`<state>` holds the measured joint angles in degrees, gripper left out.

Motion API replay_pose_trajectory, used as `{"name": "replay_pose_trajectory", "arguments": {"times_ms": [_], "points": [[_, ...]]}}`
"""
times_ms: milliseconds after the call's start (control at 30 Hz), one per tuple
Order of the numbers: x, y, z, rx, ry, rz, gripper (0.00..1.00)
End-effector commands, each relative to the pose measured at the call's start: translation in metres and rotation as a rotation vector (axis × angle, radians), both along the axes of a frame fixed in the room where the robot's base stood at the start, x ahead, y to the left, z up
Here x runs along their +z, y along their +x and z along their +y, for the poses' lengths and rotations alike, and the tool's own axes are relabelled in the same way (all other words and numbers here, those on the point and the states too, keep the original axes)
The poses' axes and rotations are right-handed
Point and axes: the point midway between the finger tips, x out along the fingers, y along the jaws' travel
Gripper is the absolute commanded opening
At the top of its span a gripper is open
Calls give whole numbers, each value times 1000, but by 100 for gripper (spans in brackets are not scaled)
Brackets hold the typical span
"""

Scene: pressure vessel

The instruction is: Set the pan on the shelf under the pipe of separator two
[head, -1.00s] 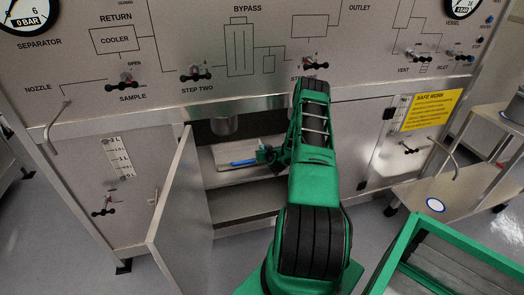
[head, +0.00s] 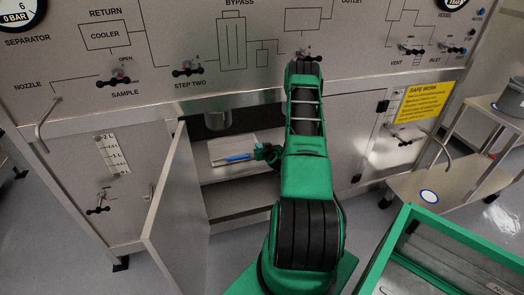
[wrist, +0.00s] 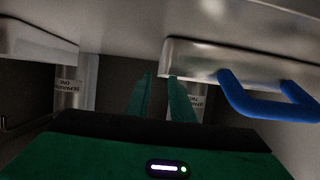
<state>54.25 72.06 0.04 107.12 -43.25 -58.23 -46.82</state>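The shallow light-grey pan (head: 224,147) lies on the shelf (head: 240,176) inside the open cabinet in the head view, with its blue handle (head: 237,158) along the front side. A metal pipe end (head: 218,121) hangs above the back of it. My gripper (head: 268,153) is just right of the handle. In the wrist view, the blue handle (wrist: 265,108) and the pan's metal side (wrist: 200,60) are to the right. My gripper's two green fingers (wrist: 160,88) are apart, beside the pan's edge, and not around the handle. Whether a finger touches the pan cannot be told.
The cabinet door (head: 177,205) stands open on the left. A green-rimmed crate (head: 450,232) is at lower right, and a steel trolley (head: 465,175) stands behind it. In the wrist view, another metal object (wrist: 35,40) is at left, above a labelled column (wrist: 72,85).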

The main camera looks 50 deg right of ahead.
Motion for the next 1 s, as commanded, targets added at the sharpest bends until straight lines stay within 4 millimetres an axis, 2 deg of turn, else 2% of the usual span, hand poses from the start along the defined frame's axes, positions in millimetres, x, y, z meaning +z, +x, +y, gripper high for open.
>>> {"name": "replay_pose_trajectory", "arguments": {"times_ms": [100,300,1000], "points": [[8,-17,11,-1,2,1,21],[15,-32,20,1,1,2,21],[18,-37,22,-1,0,0,21]]}}
